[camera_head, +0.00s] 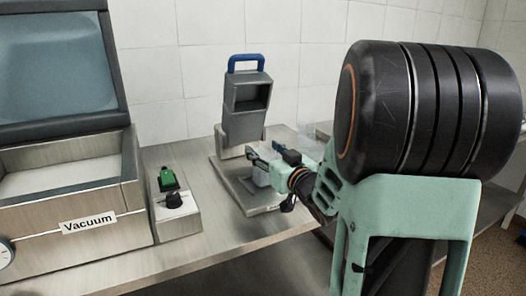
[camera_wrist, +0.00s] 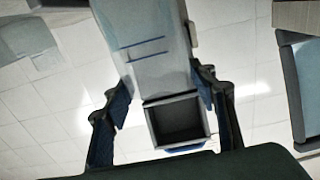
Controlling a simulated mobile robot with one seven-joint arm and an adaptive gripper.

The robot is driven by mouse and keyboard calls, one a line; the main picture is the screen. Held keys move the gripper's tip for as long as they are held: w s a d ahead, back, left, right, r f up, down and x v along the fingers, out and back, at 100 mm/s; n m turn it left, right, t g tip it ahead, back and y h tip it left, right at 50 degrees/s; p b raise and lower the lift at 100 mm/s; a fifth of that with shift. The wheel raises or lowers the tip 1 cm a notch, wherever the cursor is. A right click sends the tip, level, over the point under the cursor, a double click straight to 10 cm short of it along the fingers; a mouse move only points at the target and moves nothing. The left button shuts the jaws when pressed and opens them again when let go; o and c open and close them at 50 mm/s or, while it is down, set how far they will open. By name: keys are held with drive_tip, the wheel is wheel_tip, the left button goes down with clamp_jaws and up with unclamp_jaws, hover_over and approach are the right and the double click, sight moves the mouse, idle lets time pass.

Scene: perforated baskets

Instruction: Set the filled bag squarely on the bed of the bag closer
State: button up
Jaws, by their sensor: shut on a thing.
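The bag closer (camera_head: 244,122) is a grey upright device with a blue handle and a dark square opening. It stands on a flat grey bed (camera_head: 234,186) on the steel counter. My gripper (camera_head: 264,160) is low in front of the closer's upright, over the bed, and shut on the bag. The bag (camera_head: 262,178) is pale and see-through, mostly hidden by my gripper in the head view. In the wrist view, the bag (camera_wrist: 145,50) with two blue lines shows between my fingers (camera_wrist: 165,85), with the closer's dark opening beyond. Whether its base touches the bed is unclear.
A vacuum machine (camera_head: 75,232) with a raised lid (camera_head: 52,62) stands at the left. A small box (camera_head: 176,222) with a green-and-black control stands beside it. Bare counter (camera_head: 222,240) lies between that box and the closer. A tiled wall is behind.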

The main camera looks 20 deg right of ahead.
drive_tip(key=shift+f, duration=0.15)
drive_tip(key=o, duration=1.6)
drive_tip(key=shift+o, duration=0.2)
drive_tip(key=shift+s+r, duration=0.2)
drive_tip(key=s, duration=1.1)
drive_tip(key=shift+s+d+p, duration=0.2)
drive_tip(key=shift+s+p, duration=0.1)
drive_tip(key=shift+p, duration=0.05)
